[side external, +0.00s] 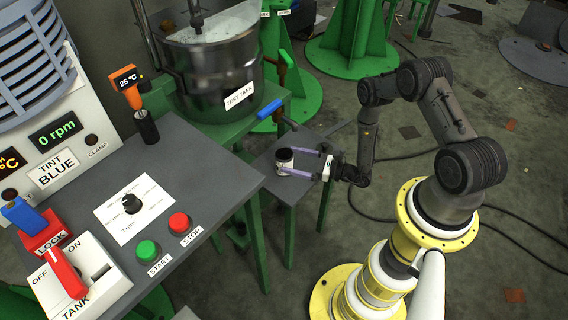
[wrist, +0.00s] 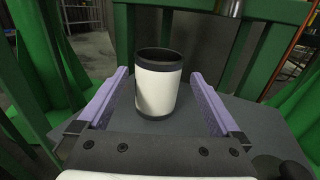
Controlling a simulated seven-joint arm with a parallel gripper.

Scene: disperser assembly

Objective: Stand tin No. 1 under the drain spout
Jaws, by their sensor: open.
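A small tin (side external: 284,159) with a white label band and dark rims stands upright on the low grey shelf beside the test tank. In the wrist view the tin (wrist: 158,85) is open-topped and stands just ahead of my gripper (wrist: 160,85), between the lines of its two purple fingers. My gripper (side external: 300,162) is open, with a clear gap on both sides of the tin. Any number on the tin is not readable. The drain spout with its blue handle (side external: 269,108) sticks out from the test tank (side external: 215,75), above the shelf and tin.
The low grey shelf (side external: 268,178) has green legs. The control table (side external: 190,145) with buttons, dial and switches stands at the left. Green frame posts (wrist: 55,60) flank the tin in the wrist view. A dark round object (wrist: 293,170) shows at the lower right there.

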